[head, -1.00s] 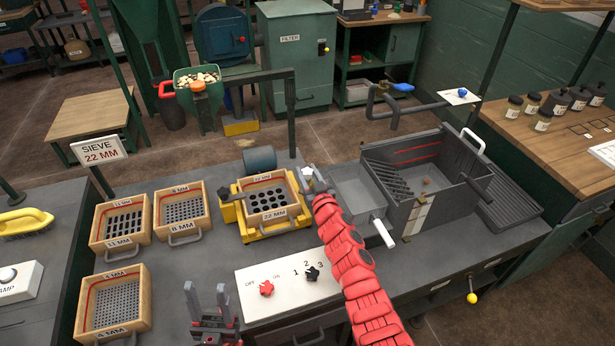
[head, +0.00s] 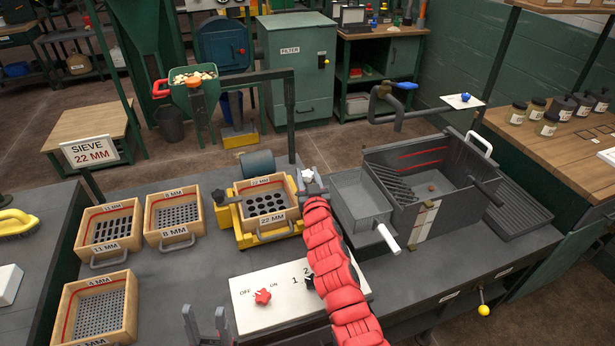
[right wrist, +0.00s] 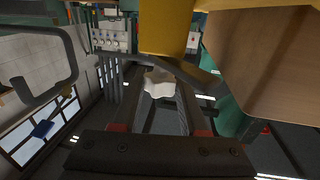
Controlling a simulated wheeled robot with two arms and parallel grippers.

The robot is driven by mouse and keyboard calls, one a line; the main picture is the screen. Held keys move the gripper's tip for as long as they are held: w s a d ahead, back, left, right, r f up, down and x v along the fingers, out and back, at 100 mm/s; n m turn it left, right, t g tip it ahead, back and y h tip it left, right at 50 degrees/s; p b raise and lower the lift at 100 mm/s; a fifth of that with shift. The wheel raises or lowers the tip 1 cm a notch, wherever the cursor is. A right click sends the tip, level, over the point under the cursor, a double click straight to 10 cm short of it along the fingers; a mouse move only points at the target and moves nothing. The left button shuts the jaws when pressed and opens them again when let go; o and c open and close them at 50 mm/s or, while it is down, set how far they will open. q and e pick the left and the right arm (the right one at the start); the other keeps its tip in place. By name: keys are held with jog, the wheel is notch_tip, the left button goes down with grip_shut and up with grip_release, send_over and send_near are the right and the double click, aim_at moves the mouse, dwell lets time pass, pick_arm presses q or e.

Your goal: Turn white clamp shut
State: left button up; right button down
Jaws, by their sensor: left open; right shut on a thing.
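The white clamp (head: 308,174) is a small lobed knob at the right side of the yellow sieve shaker (head: 246,238). A wooden 22 MM sieve (head: 282,190) sits in the shaker. My right gripper (head: 312,188), at the end of the red-sleeved arm, is shut on the white clamp. In the right wrist view the white knob (right wrist: 160,84) lies between the two fingers, beside the yellow frame (right wrist: 165,28). The knob's exact turn angle is hard to tell. My left gripper (head: 205,318) is open and empty at the bottom edge, apart from everything.
Several wooden sieves, such as the 11 MM one (head: 103,247), lie left of the shaker. A white switch panel (head: 280,297) is in front, partly covered by my right arm. A grey bin (head: 405,215) with a white handle stands close on the right.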

jog(key=shift+c, duration=2.2)
grip_release()
jog(key=shift+s, duration=0.3)
jog(key=s+d+b, duration=0.2)
jog(key=s, duration=1.4)
jog(key=shift+s+d, duration=0.25)
jog(key=shift+s, duration=0.05)
